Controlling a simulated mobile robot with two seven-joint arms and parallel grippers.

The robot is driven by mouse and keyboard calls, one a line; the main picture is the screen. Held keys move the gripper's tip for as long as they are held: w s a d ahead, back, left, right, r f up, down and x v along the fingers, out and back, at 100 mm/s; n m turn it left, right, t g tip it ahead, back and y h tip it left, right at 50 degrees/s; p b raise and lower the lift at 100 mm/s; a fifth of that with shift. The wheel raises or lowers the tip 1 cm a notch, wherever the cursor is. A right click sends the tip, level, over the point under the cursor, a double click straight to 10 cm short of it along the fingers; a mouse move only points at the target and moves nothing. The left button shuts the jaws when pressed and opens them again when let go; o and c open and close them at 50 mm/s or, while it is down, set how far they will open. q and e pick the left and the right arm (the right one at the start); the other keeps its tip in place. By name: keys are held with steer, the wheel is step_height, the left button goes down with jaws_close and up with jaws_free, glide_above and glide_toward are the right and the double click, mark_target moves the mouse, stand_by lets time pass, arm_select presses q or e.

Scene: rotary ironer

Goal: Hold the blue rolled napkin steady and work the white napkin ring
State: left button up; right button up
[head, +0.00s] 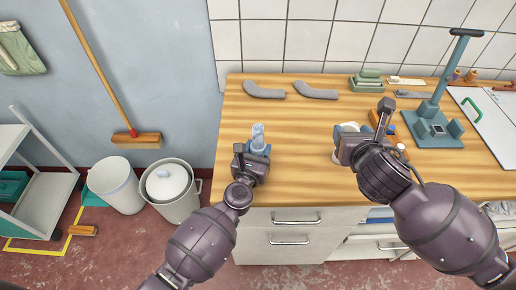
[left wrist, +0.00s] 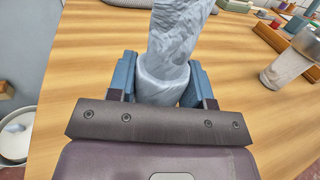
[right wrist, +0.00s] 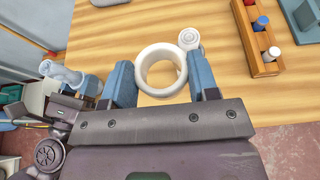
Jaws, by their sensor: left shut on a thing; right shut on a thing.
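The blue rolled napkin (head: 258,137) stands upright, pale blue, at the left part of the wooden counter. My left gripper (head: 255,151) is shut around its lower part; the left wrist view shows the napkin (left wrist: 177,55) between both fingers. The white napkin ring (right wrist: 160,70) is between the fingers of my right gripper (right wrist: 163,84), its opening facing the right wrist camera. The ring is apart from the napkin, off to its right. In the head view my right gripper mostly hides the ring. The napkin (right wrist: 62,74) also shows at the left of the right wrist view.
A pale bottle (left wrist: 290,62) stands right of the napkin, near my right gripper. A wooden box with small bottles (right wrist: 257,40) is further right. Two grey curved pieces (head: 290,91) lie behind. A teal stand (head: 436,115) is at the right. Counter between the grippers is clear.

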steer(key=shift+r, duration=0.1)
stand_by(0.6)
steer(key=w+a+r+y, duration=0.1)
steer(key=w+a+r, duration=0.2)
steer(key=a+r, duration=0.15)
steer(key=n+g+y, duration=0.2)
steer(key=n+y, duration=0.3)
steer(key=n, duration=0.1)
glide_above(261, 133)
steer(key=f, duration=0.1)
steer(key=shift+s+f+y, duration=0.1)
steer(key=shift+s+y, duration=0.05)
steer(key=shift+y, duration=0.25)
steer(key=shift+f, duration=0.1)
steer(key=shift+f, duration=1.9)
steer(key=shift+f, duration=2.55)
